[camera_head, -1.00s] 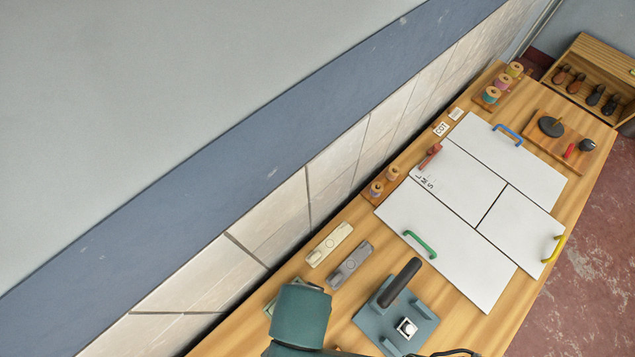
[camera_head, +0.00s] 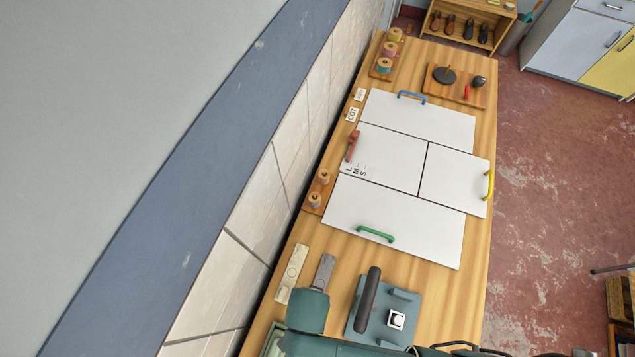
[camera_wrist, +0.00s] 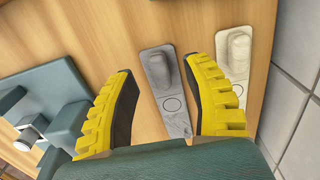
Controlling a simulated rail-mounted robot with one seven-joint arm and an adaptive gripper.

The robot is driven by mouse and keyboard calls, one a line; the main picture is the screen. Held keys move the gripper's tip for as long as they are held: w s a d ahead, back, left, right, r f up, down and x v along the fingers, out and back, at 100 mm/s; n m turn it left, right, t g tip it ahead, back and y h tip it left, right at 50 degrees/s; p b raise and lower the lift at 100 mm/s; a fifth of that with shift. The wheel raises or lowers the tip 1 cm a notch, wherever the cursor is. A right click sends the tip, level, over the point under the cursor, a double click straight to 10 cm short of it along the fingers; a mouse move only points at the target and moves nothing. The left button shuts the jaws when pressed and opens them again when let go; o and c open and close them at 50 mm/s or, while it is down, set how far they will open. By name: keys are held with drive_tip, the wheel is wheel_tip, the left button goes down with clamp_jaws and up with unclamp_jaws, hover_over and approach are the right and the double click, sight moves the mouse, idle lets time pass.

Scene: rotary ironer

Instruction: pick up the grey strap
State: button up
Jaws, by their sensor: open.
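The grey strap (camera_head: 323,271) lies flat on the wooden worktop, partly hidden in the head view by my teal arm. In the wrist view the grey strap (camera_wrist: 163,88) shows whole or nearly so, with a raised block at its far end and a ring mark near its middle. My gripper (camera_wrist: 160,66) is open, with one yellow, dark-padded finger on each side of the strap in the picture. Nothing is held between the fingers. I cannot tell the gap in height above the strap. The fingers are not clearly visible in the head view.
A cream strap (camera_head: 291,275) lies beside the grey one, close to the right finger in the wrist view (camera_wrist: 236,55). A teal device with a dark handle (camera_head: 368,300) stands to the right. White panels (camera_head: 400,215) with coloured handles lie beyond. A tiled wall borders the left.

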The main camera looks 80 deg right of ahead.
drive_tip(key=shift+s+d+f, duration=0.1)
drive_tip(key=shift+d+f, duration=0.05)
drive_tip(key=shift+f, duration=1.35)
clamp_jaws()
drive_tip(key=shift+r, duration=0.1)
